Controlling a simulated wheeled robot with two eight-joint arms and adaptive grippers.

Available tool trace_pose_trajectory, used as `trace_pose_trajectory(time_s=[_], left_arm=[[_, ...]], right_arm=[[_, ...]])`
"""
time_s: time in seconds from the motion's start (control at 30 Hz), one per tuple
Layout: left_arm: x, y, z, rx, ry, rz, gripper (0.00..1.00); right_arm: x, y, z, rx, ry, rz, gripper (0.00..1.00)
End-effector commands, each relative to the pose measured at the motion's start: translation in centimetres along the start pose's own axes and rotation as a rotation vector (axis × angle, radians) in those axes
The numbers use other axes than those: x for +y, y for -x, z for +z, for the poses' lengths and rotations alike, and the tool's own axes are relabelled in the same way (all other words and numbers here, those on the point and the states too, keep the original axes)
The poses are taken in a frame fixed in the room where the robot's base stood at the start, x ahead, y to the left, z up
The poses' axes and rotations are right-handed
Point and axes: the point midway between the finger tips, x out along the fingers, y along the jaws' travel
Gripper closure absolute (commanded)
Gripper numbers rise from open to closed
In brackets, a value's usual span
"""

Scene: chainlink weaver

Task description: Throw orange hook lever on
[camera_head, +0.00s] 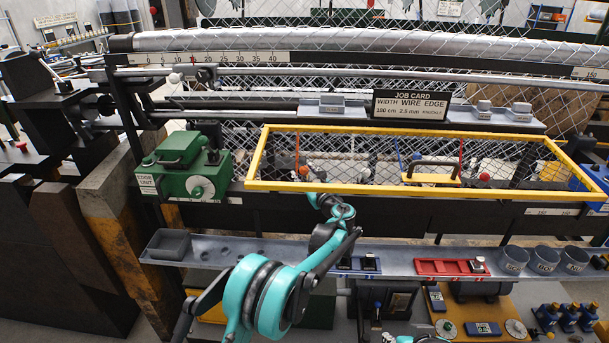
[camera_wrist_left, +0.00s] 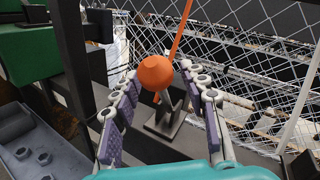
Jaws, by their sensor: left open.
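The orange hook lever shows in the left wrist view as an orange ball knob (camera_wrist_left: 156,73) on a short dark stem over a dark base block (camera_wrist_left: 165,120). A thin orange rod (camera_wrist_left: 181,35) slants up behind the knob. My left gripper (camera_wrist_left: 160,78) is open, with one finger on each side of the knob; I cannot tell whether either finger touches it. In the head view my left gripper (camera_head: 312,192) reaches to the front edge of the yellow frame, near the lever, which is small and partly hidden there.
A yellow guard frame (camera_head: 370,187) surrounds the mesh area. A green edge unit (camera_head: 185,165) stands at the left. Below runs a grey shelf (camera_head: 215,252) with a red tray (camera_head: 450,267) and several cups. Chain-link mesh (camera_wrist_left: 255,60) lies close behind the knob.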

Motion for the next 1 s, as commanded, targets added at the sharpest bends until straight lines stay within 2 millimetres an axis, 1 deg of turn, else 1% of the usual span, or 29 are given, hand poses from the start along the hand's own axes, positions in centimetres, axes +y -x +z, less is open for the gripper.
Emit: trace_pose_trajectory(time_s=[0.23, 0.27, 0.3, 0.37, 0.4, 0.43, 1.0], left_arm=[[-0.01, -0.13, 0.02, 0.000, 0.001, 0.000, 0.56], [-0.01, -0.13, 0.02, 0.000, 0.001, 0.000, 0.62], [-0.01, -0.12, 0.02, 0.000, 0.001, 0.000, 0.72], [-0.01, -0.12, 0.02, 0.000, 0.001, 0.000, 0.88], [-0.01, -0.12, 0.02, 0.000, 0.001, 0.000, 0.98], [-0.01, -0.12, 0.02, 0.000, 0.001, 0.000, 1.00], [-0.01, -0.13, 0.12, -0.001, -0.001, 0.000, 1.00]], right_arm=[[0.00, 0.01, -0.01, 0.000, 0.000, 0.000, 0.60], [0.00, 0.01, -0.01, 0.000, 0.000, 0.000, 0.60], [0.00, 0.01, -0.01, 0.000, 0.000, 0.000, 0.60], [0.00, 0.01, -0.01, 0.000, 0.000, 0.000, 0.60], [0.00, 0.01, -0.01, 0.000, 0.000, 0.000, 0.60], [0.00, 0.01, -0.01, 0.000, 0.000, 0.000, 0.60], [0.00, 0.02, -0.02, 0.000, 0.000, 0.000, 0.60]])
